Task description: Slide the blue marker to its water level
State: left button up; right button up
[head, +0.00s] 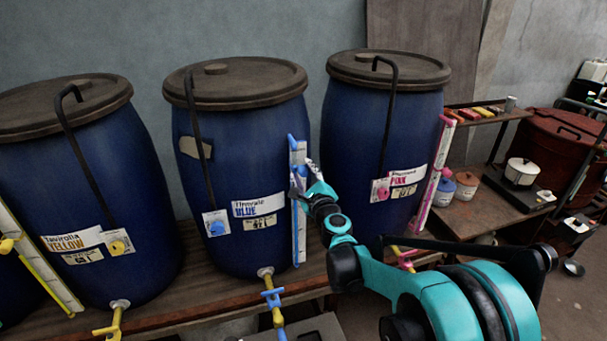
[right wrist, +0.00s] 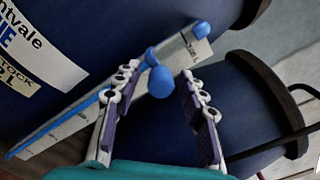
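The blue marker is a round blue knob (right wrist: 161,81) on a pale gauge strip with blue edging (right wrist: 70,122). The gauge (head: 299,225) stands upright at the right side of the blue-labelled vat (head: 245,185) in the head view. My right gripper (head: 306,178) is at the upper half of this gauge and partly hides the marker there. In the right wrist view my right gripper (right wrist: 160,90) is open, with a finger on either side of the knob and gaps showing. The water level cannot be made out. My left gripper is not in view.
A yellow-labelled vat (head: 80,190) stands left and a pink-labelled vat (head: 375,140) right, each with a gauge. The vats stand on a wooden bench (head: 190,300). A tap (head: 271,290) juts out below the blue-labelled vat. A side shelf with pots (head: 466,186) is at right.

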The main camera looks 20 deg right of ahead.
jog(key=s, duration=1.2)
jog(key=shift+d, duration=0.2)
jog(key=s+a+f+n+g+y+b, duration=0.45)
jog(key=s+a+f+n, duration=0.45)
jog(key=n, duration=0.6)
jog(key=s+d+f+n+g+h+b, duration=0.1)
jog(key=s+d+f+n+g+h, duration=0.1)
jog(key=s+f+n, duration=0.3)
jog(key=s+d+f+n+g+h+b, duration=0.1)
jog(key=s+d+f+n+g+h, duration=0.2)
jog(key=s+f+n, duration=0.3)
jog(key=s+g, duration=0.1)
jog(key=s, duration=0.3)
jog(key=shift+s+d+f+n+b, duration=0.25)
jog(key=shift+d+f+n+b, duration=0.05)
jog(key=shift+d+f, duration=0.1)
